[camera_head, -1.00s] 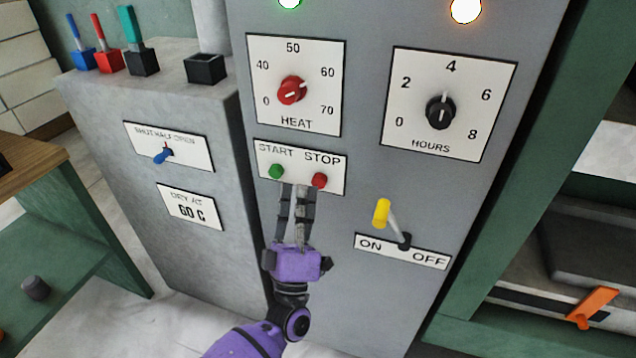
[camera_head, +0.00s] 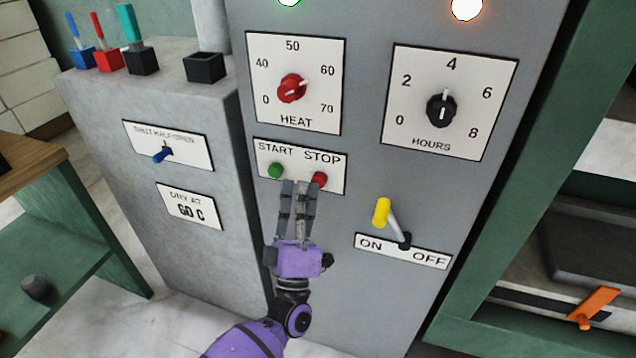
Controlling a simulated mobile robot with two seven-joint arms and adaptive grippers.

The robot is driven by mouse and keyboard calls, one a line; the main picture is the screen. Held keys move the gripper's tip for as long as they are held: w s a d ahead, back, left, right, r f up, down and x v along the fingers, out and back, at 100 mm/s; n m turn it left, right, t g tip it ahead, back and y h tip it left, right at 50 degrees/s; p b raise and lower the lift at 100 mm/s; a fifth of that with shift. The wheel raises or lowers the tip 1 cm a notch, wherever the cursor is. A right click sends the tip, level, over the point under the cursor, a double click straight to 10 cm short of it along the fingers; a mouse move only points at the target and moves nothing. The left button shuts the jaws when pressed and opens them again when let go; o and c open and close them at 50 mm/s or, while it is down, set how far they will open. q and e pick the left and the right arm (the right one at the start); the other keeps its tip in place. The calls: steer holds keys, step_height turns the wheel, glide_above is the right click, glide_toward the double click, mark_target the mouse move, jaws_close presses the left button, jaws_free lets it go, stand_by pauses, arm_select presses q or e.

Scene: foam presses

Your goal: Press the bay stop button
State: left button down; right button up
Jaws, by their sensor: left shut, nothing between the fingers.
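The red stop button (camera_head: 319,179) sits under the word STOP on a white plate (camera_head: 299,162) on the grey cabinet front. The green start button (camera_head: 275,171) is to its left on the same plate. My left gripper (camera_head: 299,187) is shut and empty, pointing up at the plate from below. Its fingertips are between the two buttons in the picture, closer to the red one and slightly below it. The right fingertip overlaps the lower left edge of the red button; I cannot tell whether they touch. My right gripper is not in view.
A yellow-handled lever (camera_head: 382,213) stands out to the right, above an ON/OFF plate (camera_head: 402,252). A red heat knob (camera_head: 291,88) and black hours knob (camera_head: 441,110) are above. A lower grey box with a blue lever (camera_head: 162,154) stands left.

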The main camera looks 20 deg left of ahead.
arm_select(q)
steer(key=shift+w, duration=0.6)
stand_by(0.7)
stand_by(0.4)
steer(key=shift+s, duration=1)
steer(key=s+p, duration=0.1)
steer(key=s, duration=0.4)
steer(key=shift+a, duration=0.1)
stand_by(0.5)
